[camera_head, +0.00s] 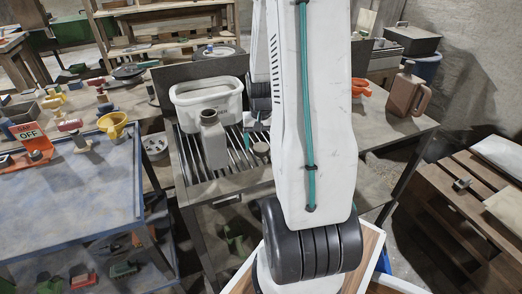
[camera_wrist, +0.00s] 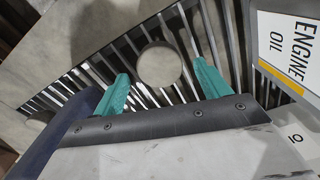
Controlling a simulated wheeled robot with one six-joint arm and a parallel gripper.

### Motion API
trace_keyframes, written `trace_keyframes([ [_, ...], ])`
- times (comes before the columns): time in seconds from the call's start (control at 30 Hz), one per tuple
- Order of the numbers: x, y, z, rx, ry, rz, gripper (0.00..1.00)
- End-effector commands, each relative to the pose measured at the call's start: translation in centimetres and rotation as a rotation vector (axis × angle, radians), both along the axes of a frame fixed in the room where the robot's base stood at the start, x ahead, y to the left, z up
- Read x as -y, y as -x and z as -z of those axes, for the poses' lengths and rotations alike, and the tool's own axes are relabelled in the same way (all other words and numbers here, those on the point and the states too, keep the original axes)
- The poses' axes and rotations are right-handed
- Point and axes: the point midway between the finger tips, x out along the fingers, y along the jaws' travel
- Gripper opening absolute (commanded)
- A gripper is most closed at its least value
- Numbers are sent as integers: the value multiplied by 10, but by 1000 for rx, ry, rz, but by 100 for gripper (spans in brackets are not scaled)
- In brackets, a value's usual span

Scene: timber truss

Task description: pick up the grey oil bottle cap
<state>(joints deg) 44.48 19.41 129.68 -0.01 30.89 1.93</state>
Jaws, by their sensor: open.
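The grey oil bottle cap (camera_wrist: 160,62) is a plain round disc on the slatted metal grate in the wrist view. It also shows in the head view (camera_head: 261,149), right of the grey oil bottle (camera_head: 213,141). My gripper (camera_wrist: 162,74) is open, with its two teal fingers apart. In the wrist view the cap appears between and just beyond the fingertips; I cannot tell the height gap. The bottle, with its "ENGINE OIL" label (camera_wrist: 290,50), is at the right of the wrist view. In the head view my arm hides much of the gripper.
A white tub (camera_head: 207,98) stands behind the bottle on the grated bench. A brown jug (camera_head: 408,92) and an orange object (camera_head: 361,88) are on the right of the bench. A blue-topped table (camera_head: 75,190) with a yellow funnel (camera_head: 113,125) stands at left.

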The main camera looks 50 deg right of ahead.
Motion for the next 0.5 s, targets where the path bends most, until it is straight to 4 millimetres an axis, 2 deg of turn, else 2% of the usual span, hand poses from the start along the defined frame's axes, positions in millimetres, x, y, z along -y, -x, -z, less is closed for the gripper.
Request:
trace_keyframes([
  [0.03, -1, 0, 9, -3, -3, 0, 75],
  [0.13, 0, 0, 20, -1, -1, 0, 75],
  [0.43, 0, 0, 25, 0, 0, -1, 75],
  [0.47, 0, 0, 25, 0, 0, -1, 70],
  [0.5, 0, 0, 25, 0, 0, -1, 59],
])
